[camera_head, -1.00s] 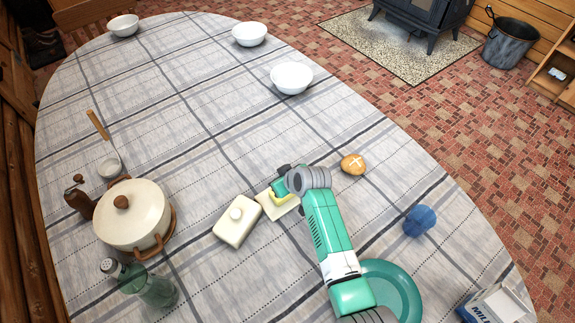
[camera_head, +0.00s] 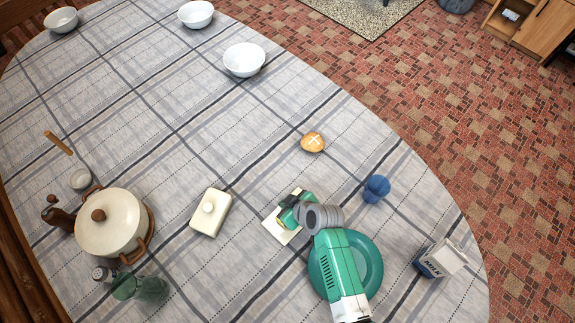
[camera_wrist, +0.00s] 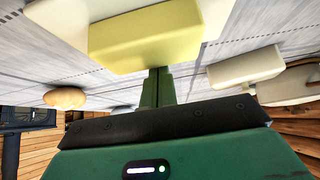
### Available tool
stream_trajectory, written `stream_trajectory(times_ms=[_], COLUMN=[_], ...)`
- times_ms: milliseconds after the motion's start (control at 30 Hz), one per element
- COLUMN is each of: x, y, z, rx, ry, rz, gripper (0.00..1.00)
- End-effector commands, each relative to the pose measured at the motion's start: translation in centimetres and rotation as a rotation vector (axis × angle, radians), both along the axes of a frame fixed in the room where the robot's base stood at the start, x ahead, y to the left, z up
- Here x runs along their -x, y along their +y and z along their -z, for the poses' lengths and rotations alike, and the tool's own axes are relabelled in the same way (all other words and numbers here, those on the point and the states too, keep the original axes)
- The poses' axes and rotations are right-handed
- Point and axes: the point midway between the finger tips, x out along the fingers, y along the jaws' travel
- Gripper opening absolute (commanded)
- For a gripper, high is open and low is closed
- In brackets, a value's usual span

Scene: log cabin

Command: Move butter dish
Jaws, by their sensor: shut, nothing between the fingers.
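The butter dish base (camera_head: 275,230) is a pale flat tray on the tablecloth, with a yellow butter block (camera_wrist: 145,38) on it. My gripper (camera_head: 285,211) is low at the butter's far side and hides most of the block in the head view. In the wrist view the green fingers (camera_wrist: 157,75) are together, with nothing between them, and their tips are close against the butter; contact is unclear. The cream lid (camera_head: 220,217) with a round knob stands apart, left of the base. It also shows in the wrist view (camera_wrist: 245,68).
A teal plate (camera_head: 373,262) lies under my arm at right. A bread roll (camera_head: 312,142), blue object (camera_head: 376,189) and milk carton (camera_head: 445,258) stand near the right edge. A pot (camera_head: 108,228) and glass bottle (camera_head: 150,290) are left. The cloth between lid and bowls is clear.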

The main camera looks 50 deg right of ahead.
Motion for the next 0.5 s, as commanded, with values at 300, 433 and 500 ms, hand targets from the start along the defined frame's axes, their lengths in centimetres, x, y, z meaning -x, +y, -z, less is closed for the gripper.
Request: stream_trajectory(times_ms=[300,433,500], x=[-3.8,-1.9,-0.8], y=[-0.5,-0.3,-0.1], z=[0.5,-3.0,-4.4], rx=[0.002,0.002,0.001], ry=[-0.003,-0.001,0.0], rz=[-0.005,0.0,0.0], gripper=[0.0,0.0,0.0])
